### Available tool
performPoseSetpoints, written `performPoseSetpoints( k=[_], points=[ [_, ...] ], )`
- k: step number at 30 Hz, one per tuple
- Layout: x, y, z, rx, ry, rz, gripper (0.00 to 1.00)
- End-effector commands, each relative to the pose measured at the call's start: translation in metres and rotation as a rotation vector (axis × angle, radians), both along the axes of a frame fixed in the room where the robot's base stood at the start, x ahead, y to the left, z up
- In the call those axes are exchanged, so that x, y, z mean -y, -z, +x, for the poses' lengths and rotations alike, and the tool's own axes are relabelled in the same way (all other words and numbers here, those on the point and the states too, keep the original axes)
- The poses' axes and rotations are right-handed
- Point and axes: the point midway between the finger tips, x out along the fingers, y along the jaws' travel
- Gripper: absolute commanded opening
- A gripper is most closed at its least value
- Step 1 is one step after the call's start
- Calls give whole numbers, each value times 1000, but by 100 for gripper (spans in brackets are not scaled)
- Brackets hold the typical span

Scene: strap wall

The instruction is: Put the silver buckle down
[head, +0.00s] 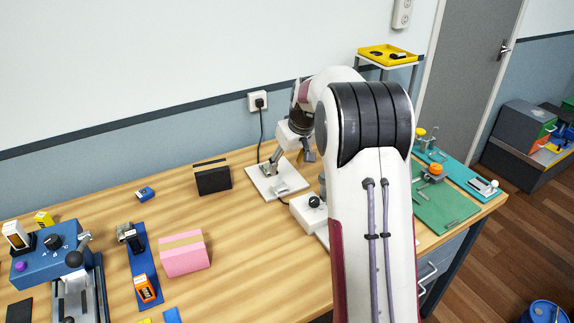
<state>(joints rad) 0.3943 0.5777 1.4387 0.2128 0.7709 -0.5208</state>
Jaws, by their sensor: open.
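My gripper (291,156) is at the back of the bench, low over a white plate (293,186). Its jaws are spread apart, and I see nothing held between them. A small grey metal piece (281,184) lies on the plate, just below the gripper in the picture. It may be the silver buckle, but it is too small to tell. My arm covers the bench to the right of the plate.
A white box with a black knob (309,208) stands close in front of the plate. A black box (212,177) and a pink box (185,253) stand to the left. A blue device (45,262) is far left. Green boards (444,207) lie right of my arm.

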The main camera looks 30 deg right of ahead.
Motion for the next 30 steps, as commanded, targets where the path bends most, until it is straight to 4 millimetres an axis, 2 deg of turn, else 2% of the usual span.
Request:
performPoseSetpoints(
  k=[20,25,30],
  points=[
    [-2,-3,-1,1,-1,0,54],
    [-14,-17,-10,4,-1,-2,54],
    [-35,-41,-28,10,-5,-4,54]
  ],
)
